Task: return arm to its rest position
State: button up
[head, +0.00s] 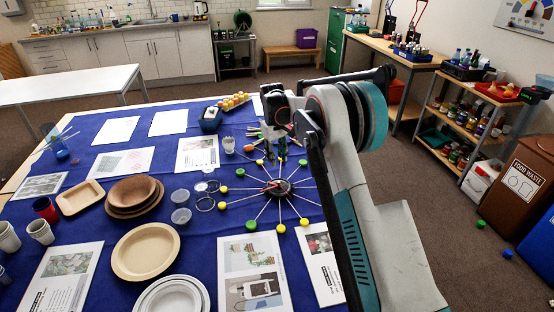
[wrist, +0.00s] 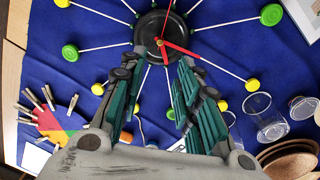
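My arm (head: 345,150) reaches up from the lower right in the head view and bends over the table. My gripper (head: 268,158) hangs above the blue tablecloth, near a round clock-like wheel (head: 278,187) with thin white spokes and green and yellow ends. In the wrist view my gripper (wrist: 155,80) has its two green-padded fingers apart, with nothing between them. The black hub of the wheel (wrist: 150,25), with red hands, lies beyond the fingertips. The gripper looks clear of the wheel, but its exact height is hard to tell.
The blue-covered table (head: 110,245) holds brown plates (head: 132,195), a beige plate (head: 145,252), clear cups (head: 181,217) and printed sheets. A small tray of yellow items (head: 233,101) stands at the back.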

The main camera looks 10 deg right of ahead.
jog(key=s+r+m+t, duration=0.2)
jog(key=s+r+t, duration=0.1)
jog(key=s+r, duration=1.7)
jog(key=s+d+f+m+t, duration=0.1)
jog(key=s+t, duration=0.3)
jog(key=s, duration=2.3)
jog(key=shift+f+m+y, duration=0.4)
jog(key=shift+f+m, duration=0.1)
jog(key=shift+m, duration=0.2)
jog(key=shift+a, duration=0.1)
